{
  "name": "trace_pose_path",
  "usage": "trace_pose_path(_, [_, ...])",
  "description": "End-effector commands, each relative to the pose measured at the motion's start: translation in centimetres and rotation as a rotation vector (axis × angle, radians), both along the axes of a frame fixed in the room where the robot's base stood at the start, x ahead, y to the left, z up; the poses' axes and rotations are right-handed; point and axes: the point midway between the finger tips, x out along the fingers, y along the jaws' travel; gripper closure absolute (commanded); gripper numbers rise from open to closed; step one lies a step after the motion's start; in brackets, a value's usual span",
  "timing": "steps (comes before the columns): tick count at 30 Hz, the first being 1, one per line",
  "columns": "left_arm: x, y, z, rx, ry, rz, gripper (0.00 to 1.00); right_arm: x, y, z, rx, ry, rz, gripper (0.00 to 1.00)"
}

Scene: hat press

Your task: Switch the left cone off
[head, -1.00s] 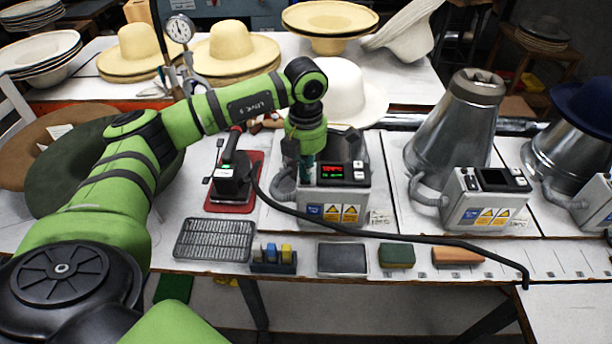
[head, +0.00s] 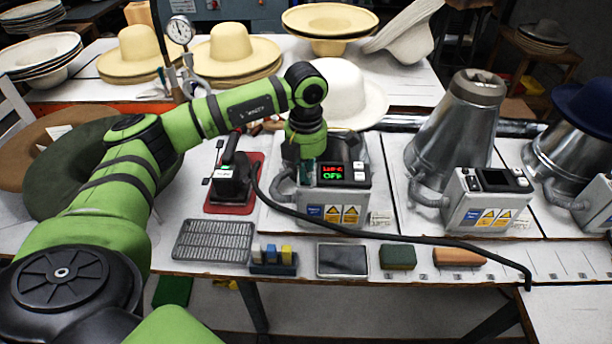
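The left cone's control box (head: 333,192) stands at the middle of the bench, with a lit display (head: 344,173). The display's lower line reads "OFF" in green under a red line. Pale buttons (head: 359,172) sit to the right of the display. A cream hat (head: 345,88) shows above and behind the box; the cone itself is mostly hidden by my arm. My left gripper (head: 307,172) points down at the left end of the box, beside the display. Its fingers are small and dark, and I cannot tell whether they are open. My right gripper is not in view.
A black iron (head: 233,182) stands on a red mat (head: 256,168) left of the box. Its black cable runs across the bench front. A metal cone (head: 455,128) with a dark display stands to the right. A rack (head: 213,241), brushes and pads line the front edge.

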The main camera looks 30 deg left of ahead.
Motion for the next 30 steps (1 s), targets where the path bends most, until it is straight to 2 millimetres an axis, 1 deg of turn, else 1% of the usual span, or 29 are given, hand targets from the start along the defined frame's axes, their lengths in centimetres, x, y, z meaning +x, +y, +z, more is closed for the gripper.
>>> trace_pose_path(2, [-0.2, 0.0, 0.2, 0.001, 0.008, 0.0, 1.0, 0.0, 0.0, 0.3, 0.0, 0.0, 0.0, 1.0])
trace_pose_path(24, [-0.1, 0.0, 6.3, 0.001, 0.003, 0.0, 1.0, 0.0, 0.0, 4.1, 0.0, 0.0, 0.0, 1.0])
trace_pose_path(27, [-0.1, 0.0, 6.8, 0.0, 0.004, 0.0, 1.0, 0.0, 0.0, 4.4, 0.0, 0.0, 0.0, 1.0])
trace_pose_path(30, [-0.1, 0.0, 6.8, 0.0, 0.004, -0.001, 1.0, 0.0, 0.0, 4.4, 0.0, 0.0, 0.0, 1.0])
